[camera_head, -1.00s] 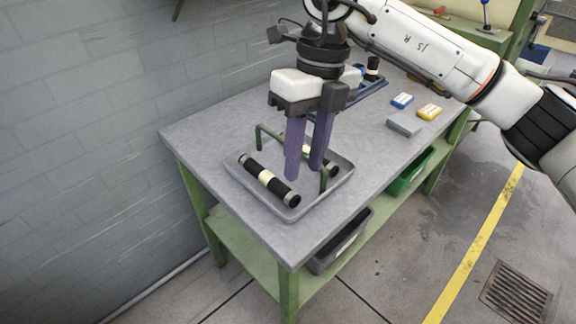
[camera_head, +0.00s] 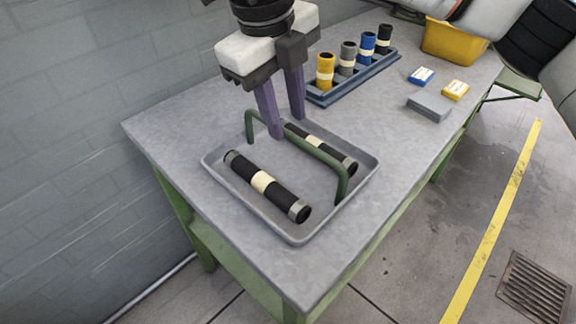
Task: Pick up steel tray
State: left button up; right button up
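The steel tray (camera_head: 294,237) lies on the grey bench near its front left end. A green bar handle (camera_head: 300,150) arches across its middle. Two black cylinders with cream bands lie in it, a near one (camera_head: 281,195) and a far one (camera_head: 335,152), one on each side of the handle.
A blue rack (camera_head: 350,82) with several upright cylinders stands behind the tray. A yellow bin (camera_head: 447,42), a blue box (camera_head: 421,76), a yellow box (camera_head: 456,90) and a grey block (camera_head: 428,108) sit at the right. A brick wall (camera_head: 70,90) runs along the left.

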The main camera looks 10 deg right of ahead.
send_near(297, 166)
jog(key=f, duration=0.3)
jog(key=d+f, duration=0.1)
jog(key=f, duration=0.1)
jog(key=shift+w+p, duration=0.2)
jog(key=shift+p, duration=0.15)
jog(key=shift+c, duration=0.3)
grip_shut()
jog(key=shift+w+r, duration=0.1)
dwell(0.8)
